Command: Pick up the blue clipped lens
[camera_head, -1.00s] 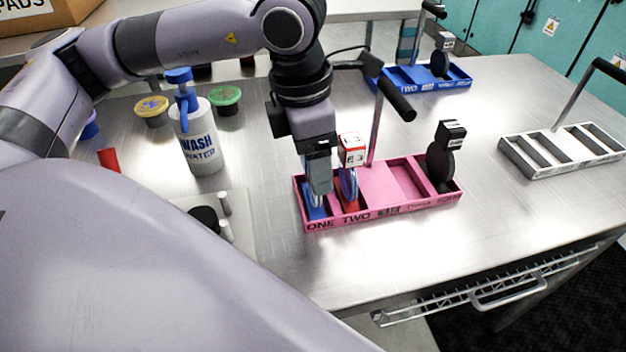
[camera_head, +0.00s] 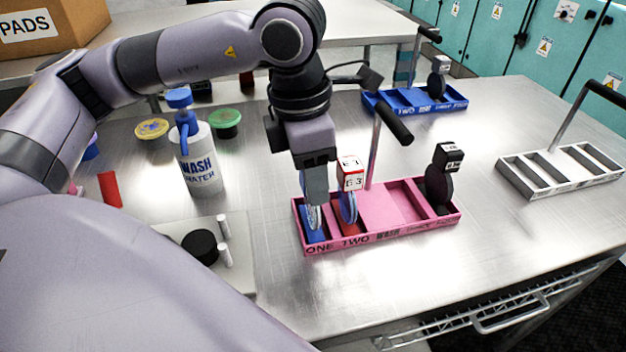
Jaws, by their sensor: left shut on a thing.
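My left gripper (camera_head: 314,196) points down over the leftmost slot of the pink tray (camera_head: 378,238), near the label ONE. It is shut on the blue clipped lens (camera_head: 313,219), a thin round disc standing on edge. The gripper hides the upper part and clip of this lens. The disc's lower part shows at the blue-floored slot; I cannot tell whether it touches the floor. Just right, in slot TWO, stands another lens (camera_head: 348,209) with a red and white block clip (camera_head: 350,173). My right gripper is not in view.
A dark lens with a black clip (camera_head: 449,157) stands in the tray's right end. A tall handle (camera_head: 375,150) rises behind the gripper. The wash bottle (camera_head: 199,168) stands left; a blue tray (camera_head: 417,107) and white tray (camera_head: 562,178) lie behind and right.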

